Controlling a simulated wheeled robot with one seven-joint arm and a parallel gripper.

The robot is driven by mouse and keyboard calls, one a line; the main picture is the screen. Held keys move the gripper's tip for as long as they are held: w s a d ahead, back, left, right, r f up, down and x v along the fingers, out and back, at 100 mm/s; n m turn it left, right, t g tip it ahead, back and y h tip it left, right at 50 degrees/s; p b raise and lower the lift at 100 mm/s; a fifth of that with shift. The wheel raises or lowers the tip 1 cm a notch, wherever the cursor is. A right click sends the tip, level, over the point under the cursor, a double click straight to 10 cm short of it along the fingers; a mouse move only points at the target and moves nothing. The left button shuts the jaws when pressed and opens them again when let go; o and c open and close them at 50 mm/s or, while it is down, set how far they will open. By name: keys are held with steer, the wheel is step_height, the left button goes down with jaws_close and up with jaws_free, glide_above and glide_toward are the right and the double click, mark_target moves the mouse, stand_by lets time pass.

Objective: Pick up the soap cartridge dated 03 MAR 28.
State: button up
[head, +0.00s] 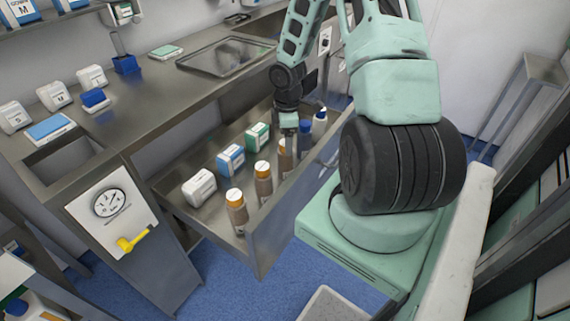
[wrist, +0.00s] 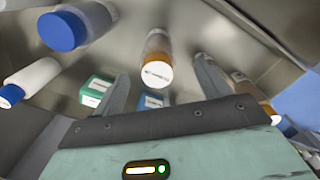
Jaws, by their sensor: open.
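Several brown bottle-shaped cartridges with white tops and orange collars stand in the open drawer: a near one (head: 237,212), a middle one (head: 263,184) and a far one (head: 285,160) partly hidden by my gripper (head: 290,136). In the wrist view, one cartridge (wrist: 157,72) appears between the two fingers of my gripper (wrist: 161,80), its top facing the camera with dark print. The date is too small to read, so I cannot tell which is 03 MAR 28. My gripper is open, pointing down over the far end of the row, with nothing held.
White (head: 199,188), blue (head: 231,159) and green (head: 257,137) boxes stand left of the row. A blue-capped bottle (head: 305,134) and a slim white bottle (head: 320,121) stand close beyond my gripper. The drawer's front wall (head: 290,205) borders the row.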

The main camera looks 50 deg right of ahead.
mark_target(286, 160)
step_height(286, 160, down, 7)
steer(key=shift+w, duration=0.2)
steer(key=shift+d+r, duration=0.1)
steer(key=c, duration=1.3)
